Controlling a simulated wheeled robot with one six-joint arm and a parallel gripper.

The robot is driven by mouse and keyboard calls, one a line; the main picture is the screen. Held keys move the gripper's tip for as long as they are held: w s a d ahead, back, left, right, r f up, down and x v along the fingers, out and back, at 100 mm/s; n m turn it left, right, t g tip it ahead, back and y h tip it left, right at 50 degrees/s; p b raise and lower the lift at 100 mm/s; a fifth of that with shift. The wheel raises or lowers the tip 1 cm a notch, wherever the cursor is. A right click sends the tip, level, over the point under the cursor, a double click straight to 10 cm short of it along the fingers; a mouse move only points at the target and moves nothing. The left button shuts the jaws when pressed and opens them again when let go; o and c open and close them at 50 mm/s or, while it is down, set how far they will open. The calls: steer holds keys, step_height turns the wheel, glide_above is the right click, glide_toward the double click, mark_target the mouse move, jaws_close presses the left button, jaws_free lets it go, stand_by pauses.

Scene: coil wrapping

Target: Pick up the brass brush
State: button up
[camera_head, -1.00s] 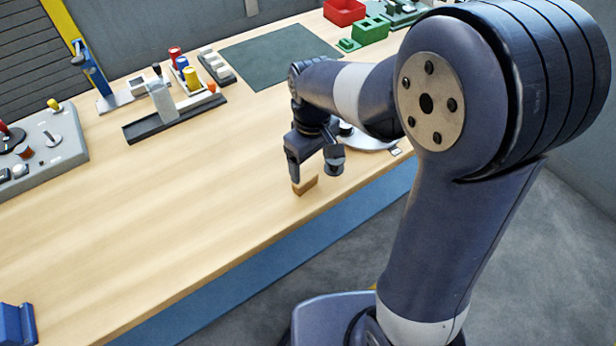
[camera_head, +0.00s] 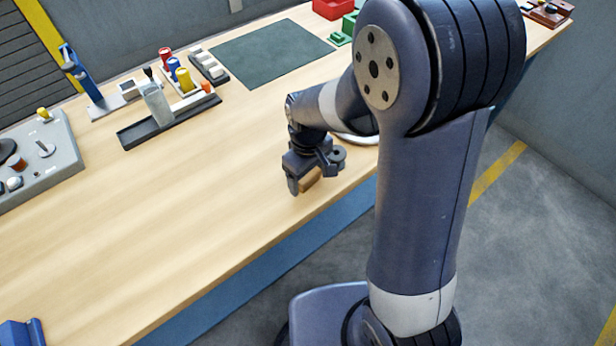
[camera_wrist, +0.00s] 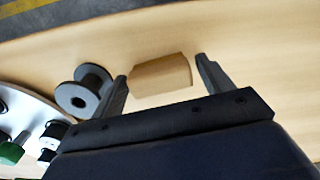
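A small tan wooden block (camera_head: 310,180) lies on the bench near its front edge. It also shows in the wrist view (camera_wrist: 160,76). It may be the brass brush, but no bristles are visible. My gripper (camera_head: 305,185) is low over the bench at the block, partly hiding it in the head view. In the wrist view my gripper (camera_wrist: 161,69) is open, with one finger on each side of the block. Narrow gaps show between the block and the fingers. I cannot tell how far down the fingers reach.
A grey spool (camera_wrist: 85,92) stands close beside the left finger in the wrist view. A pale round plate (camera_wrist: 30,110) with small parts lies left of it. A dark rack (camera_head: 170,125) and a green mat (camera_head: 272,53) are farther back.

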steer(key=c, duration=0.8)
step_height(320, 180, up, 10)
steer(key=shift+r, duration=0.1)
steer(key=o, duration=0.5)
steer(key=c, duration=0.4)
